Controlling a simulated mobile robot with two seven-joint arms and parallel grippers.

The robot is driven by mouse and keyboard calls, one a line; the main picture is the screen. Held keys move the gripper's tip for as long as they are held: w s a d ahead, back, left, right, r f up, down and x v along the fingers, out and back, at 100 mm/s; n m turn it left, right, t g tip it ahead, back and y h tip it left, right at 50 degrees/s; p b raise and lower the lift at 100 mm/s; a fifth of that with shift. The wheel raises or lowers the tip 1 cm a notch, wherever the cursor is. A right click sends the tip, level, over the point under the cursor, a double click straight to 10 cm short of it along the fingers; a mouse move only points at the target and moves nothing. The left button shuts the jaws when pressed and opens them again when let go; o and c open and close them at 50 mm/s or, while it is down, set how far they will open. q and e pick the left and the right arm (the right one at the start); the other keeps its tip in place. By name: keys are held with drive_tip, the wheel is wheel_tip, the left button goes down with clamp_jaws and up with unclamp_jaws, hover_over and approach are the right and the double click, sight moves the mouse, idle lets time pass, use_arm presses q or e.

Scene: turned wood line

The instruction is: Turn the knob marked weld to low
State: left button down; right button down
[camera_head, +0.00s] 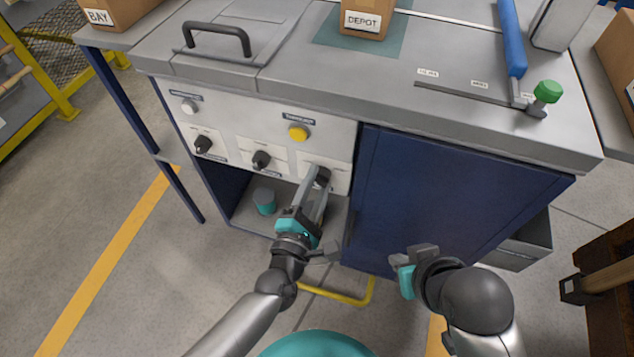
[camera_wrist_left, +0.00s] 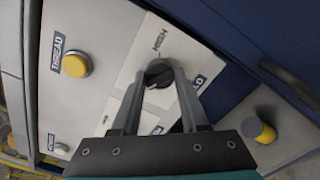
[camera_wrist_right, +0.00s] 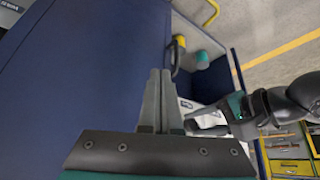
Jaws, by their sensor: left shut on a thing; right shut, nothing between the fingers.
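The dark knob (camera_head: 322,175) is the rightmost of three on the white control panel. My left gripper (camera_head: 318,188) is shut on it, one finger on each side. In the left wrist view the knob (camera_wrist_left: 158,72) sits on a white plate with HIGH printed above it. A dark label on that plate, partly behind a finger, is too small to read surely.
Two other dark knobs (camera_head: 203,145) (camera_head: 261,159), a white button (camera_head: 189,106) and a yellow button (camera_head: 298,132) share the panel. A teal cylinder (camera_head: 264,201) stands in the open shelf below. The blue door (camera_head: 445,195) is right of the panel.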

sight(318, 184)
use_arm(q)
drive_tip(key=shift+c, duration=2.1)
unclamp_jaws()
drive_tip(key=shift+s+a, duration=0.15)
drive_tip(key=shift+s, duration=0.3)
drive_tip(key=shift+p+v, duration=0.45)
drive_tip(key=shift+v, duration=0.6)
drive_tip(key=p+v, duration=0.2)
drive_tip(key=v, duration=1)
use_arm(e)
drive_tip(key=f, duration=0.1)
drive_tip(key=s+d+f+g, duration=0.1)
drive_tip(key=f, duration=0.1)
drive_tip(key=f+g, duration=0.1)
drive_tip(key=f, duration=0.1)
drive_tip(key=shift+s+d+h, duration=0.2)
drive_tip(key=shift+s+h, duration=0.05)
drive_tip(key=shift+h, duration=0.05)
use_arm(q)
drive_tip(key=shift+s, duration=0.1)
